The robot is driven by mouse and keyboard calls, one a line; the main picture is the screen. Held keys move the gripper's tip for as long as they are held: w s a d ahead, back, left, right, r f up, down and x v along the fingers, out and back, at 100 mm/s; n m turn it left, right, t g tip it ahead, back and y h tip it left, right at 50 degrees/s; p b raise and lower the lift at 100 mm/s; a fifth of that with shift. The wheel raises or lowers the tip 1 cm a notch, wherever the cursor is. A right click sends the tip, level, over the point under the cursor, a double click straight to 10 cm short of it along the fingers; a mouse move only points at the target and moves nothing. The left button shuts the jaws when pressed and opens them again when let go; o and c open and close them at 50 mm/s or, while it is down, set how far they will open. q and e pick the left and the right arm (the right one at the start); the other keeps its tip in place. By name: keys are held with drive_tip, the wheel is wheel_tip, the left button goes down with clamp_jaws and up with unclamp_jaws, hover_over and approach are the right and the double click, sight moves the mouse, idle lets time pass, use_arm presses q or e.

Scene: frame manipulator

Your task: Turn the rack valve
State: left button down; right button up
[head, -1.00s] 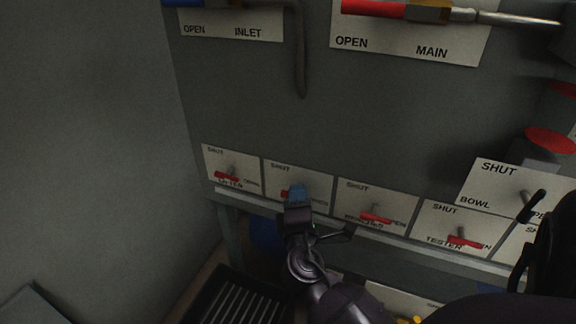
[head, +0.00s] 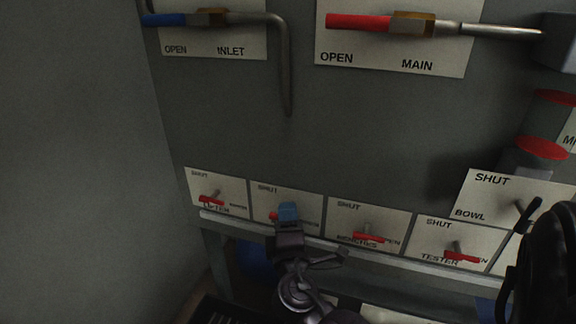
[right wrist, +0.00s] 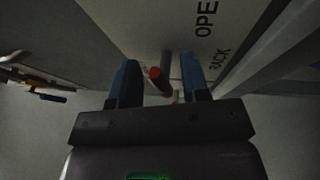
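The rack valve has a red lever (head: 274,216) on a white plate (head: 262,194), second from the left in the lower row; the plate reads SHUT at its upper left. In the right wrist view the red lever (right wrist: 155,74) stands between the two blue fingers, with gaps at both sides, beside a plate (right wrist: 200,45) lettered OPEN and RACK. My right gripper (head: 288,212) is open at this valve and covers part of its plate in the head view. My left gripper is not in view.
Similar red-levered valves stand close on either side, one at the left (head: 211,199) and one at the right (head: 368,238). A rail (head: 330,243) runs just below the plates. The INLET (head: 205,18) and MAIN (head: 405,24) valves are above. A bare wall (head: 80,160) is at the left.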

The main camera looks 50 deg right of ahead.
drive_tip(key=shift+a, duration=0.1)
drive_tip(key=shift+s+a+f, duration=0.15)
drive_tip(key=shift+s, duration=0.1)
drive_tip(key=v, duration=1)
drive_tip(key=shift+b, duration=0.4)
